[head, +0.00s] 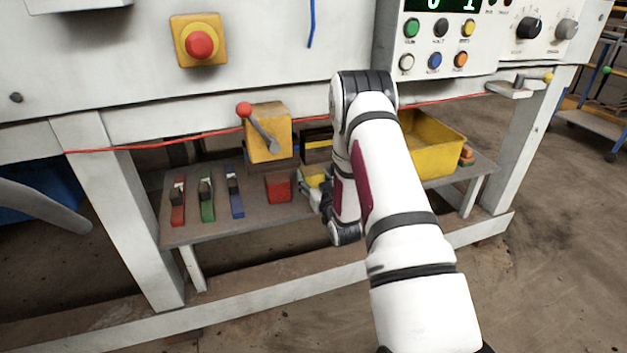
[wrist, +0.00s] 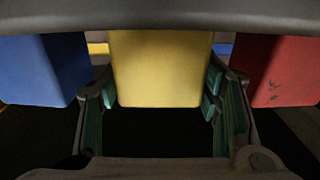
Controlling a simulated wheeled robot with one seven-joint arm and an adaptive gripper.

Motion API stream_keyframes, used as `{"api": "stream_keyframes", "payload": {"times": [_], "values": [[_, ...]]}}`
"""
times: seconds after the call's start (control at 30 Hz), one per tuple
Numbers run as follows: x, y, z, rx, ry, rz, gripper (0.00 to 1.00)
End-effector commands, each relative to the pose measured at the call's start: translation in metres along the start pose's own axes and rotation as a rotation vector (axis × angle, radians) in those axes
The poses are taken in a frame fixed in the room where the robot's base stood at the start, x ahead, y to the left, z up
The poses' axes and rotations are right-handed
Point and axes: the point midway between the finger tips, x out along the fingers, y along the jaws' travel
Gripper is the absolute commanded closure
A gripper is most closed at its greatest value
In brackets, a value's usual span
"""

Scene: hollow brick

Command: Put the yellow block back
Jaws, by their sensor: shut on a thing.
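The yellow block (wrist: 160,68) is between the two fingers of my gripper (wrist: 161,100) in the wrist view, with finger pads against both sides. In the head view, part of the yellow block (head: 314,174) shows beside my gripper (head: 311,190), low over the grey shelf (head: 262,222). A red block (head: 278,188) is on the shelf left of it in the head view. In the wrist view the red block (wrist: 284,72) is on the right and a blue block (wrist: 42,68) is on the left. My arm hides the blue block in the head view. I cannot tell whether the yellow block touches the shelf.
A yellow bin (head: 434,150) stands on the shelf to the right, behind my arm. Red, green and blue switches (head: 207,200) stand at the left. A yellow box with a red-knobbed lever (head: 268,134) is above the red block. A red cable (head: 180,141) runs across the front.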

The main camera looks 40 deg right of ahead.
Motion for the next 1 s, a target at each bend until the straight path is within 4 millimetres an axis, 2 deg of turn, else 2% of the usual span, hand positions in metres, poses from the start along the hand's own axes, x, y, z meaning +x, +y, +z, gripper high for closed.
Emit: {"api": "stream_keyframes", "payload": {"times": [0.07, 0.1, 0.2, 0.57, 0.63, 0.77, 1.0], "values": [[0.0, 0.0, 0.002, 0.0, 0.0, 0.0, 0.81], [0.0, 0.0, 0.003, 0.0, -0.001, 0.0, 0.4], [0.0, 0.0, 0.003, 0.0, -0.001, 0.0, 0.22], [0.0, 0.0, 0.0, 0.0, 0.0, 0.0, 0.22], [-0.005, 0.0, 0.0, 0.0, -0.004, 0.0, 0.22], [-0.025, 0.0, -0.001, 0.001, -0.006, 0.001, 0.22], [-0.075, 0.0, -0.001, 0.001, -0.006, 0.001, 0.22]]}}
